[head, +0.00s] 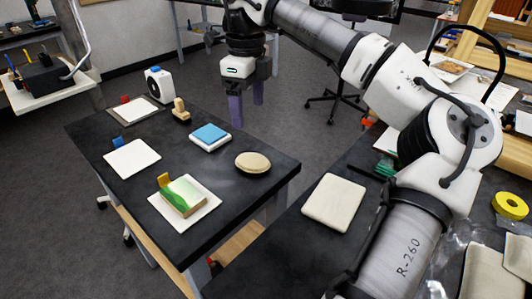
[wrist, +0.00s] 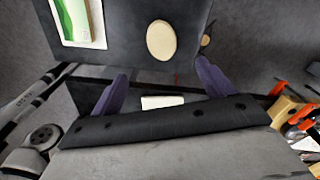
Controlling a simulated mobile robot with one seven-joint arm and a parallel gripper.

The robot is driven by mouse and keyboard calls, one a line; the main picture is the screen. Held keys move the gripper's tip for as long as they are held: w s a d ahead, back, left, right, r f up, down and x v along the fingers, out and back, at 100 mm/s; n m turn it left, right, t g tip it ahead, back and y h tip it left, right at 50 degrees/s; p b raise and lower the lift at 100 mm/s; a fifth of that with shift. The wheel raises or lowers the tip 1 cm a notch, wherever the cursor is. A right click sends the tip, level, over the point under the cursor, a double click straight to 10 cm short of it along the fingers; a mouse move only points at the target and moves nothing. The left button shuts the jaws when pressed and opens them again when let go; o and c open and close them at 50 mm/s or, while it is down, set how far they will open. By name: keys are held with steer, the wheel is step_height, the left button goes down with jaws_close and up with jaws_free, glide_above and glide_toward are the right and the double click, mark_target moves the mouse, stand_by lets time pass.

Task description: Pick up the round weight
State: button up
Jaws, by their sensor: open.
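A round, flat beige piece (head: 252,162), which looks like the round weight, lies on the dark table (head: 220,215) near its right edge. It also shows in the wrist view (wrist: 161,40), near the top centre, beyond my fingertips. My gripper (head: 246,112) hangs from above with two purple fingers pointing down, behind the weight in the head view. In the wrist view my gripper (wrist: 162,72) has its fingers wide apart with nothing held between them. The weight is apart from both fingers and fully visible.
On the same table are a blue-topped block (head: 210,135), a green-and-white block (head: 182,195) on a white tile, a wooden piece (head: 181,110), a white tile (head: 132,158) and a white device (head: 159,84). A second dark table at right holds a pale pad (head: 334,202) and a yellow ring (head: 510,205).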

mark_target(252, 158)
step_height(252, 158, down, 14)
steer(key=shift+d+r+p, duration=0.1)
steer(key=shift+d+p, duration=0.05)
steer(key=shift+p, duration=0.25)
steer(key=c, duration=1.3)
